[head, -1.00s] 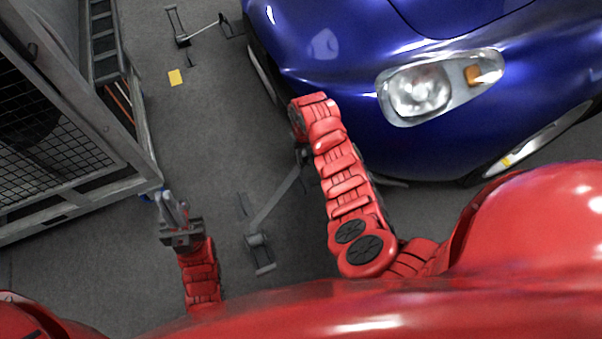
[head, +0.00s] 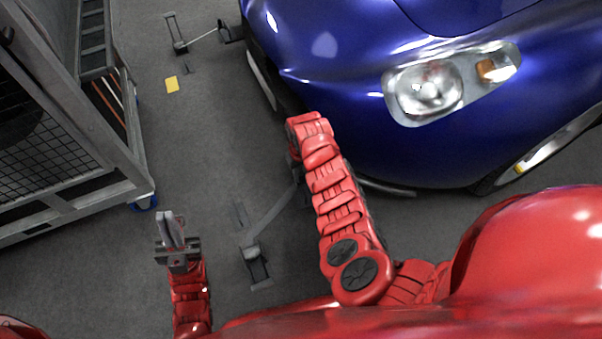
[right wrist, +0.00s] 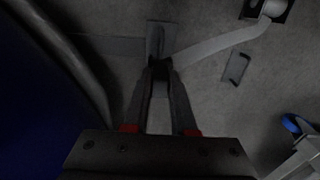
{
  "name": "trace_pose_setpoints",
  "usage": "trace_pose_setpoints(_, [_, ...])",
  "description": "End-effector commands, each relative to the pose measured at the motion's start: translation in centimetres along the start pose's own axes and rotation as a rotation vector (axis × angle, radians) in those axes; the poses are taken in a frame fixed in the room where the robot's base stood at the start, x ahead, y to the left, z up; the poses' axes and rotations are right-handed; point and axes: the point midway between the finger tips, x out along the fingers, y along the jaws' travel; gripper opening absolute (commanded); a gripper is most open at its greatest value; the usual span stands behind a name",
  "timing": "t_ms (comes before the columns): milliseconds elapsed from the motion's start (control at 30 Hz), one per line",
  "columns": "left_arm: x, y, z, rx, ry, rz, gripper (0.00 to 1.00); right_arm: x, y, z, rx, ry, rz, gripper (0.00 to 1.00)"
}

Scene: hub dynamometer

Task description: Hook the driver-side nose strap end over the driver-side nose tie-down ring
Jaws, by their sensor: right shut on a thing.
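The driver-side nose strap, a grey band (head: 274,212), runs up from a floor anchor (head: 259,268) towards my right gripper. In the right wrist view the strap (right wrist: 215,42) reaches the tips of my right gripper (right wrist: 160,72), which is shut on the strap end. A flat grey plate (right wrist: 160,36) shows just beyond the fingertips, and a darker band (right wrist: 112,46) runs left from it towards the car. I cannot make out the tie-down ring for certain. In the head view the right arm hides most of that gripper. My left gripper (head: 172,222) points up, away from the strap; its finger gap is unclear.
The blue car's nose (head: 330,110) stands close to the right arm. A metal cage frame (head: 100,195) stands at the left. Grey floor between is open.

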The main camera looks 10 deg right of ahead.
Motion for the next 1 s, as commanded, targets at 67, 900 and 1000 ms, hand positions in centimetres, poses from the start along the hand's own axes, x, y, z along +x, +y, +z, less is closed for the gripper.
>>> trace_pose_setpoints(67, [-0.22,0.09,0.01,-0.001,0.002,0.004,0.00,0.28,0.00,-0.03,0.000,0.001,0.000,0.00])
trace_pose_setpoints(900, [0.73,-0.08,-0.07,-0.001,0.001,0.004,0.00,0.12,0.14,0.20,0.002,0.000,0.001,0.00])
trace_pose_setpoints(1000, [0.67,-0.07,-0.06,0.000,0.002,0.004,0.00,0.21,0.11,0.20,0.001,-0.001,0.001,0.00])
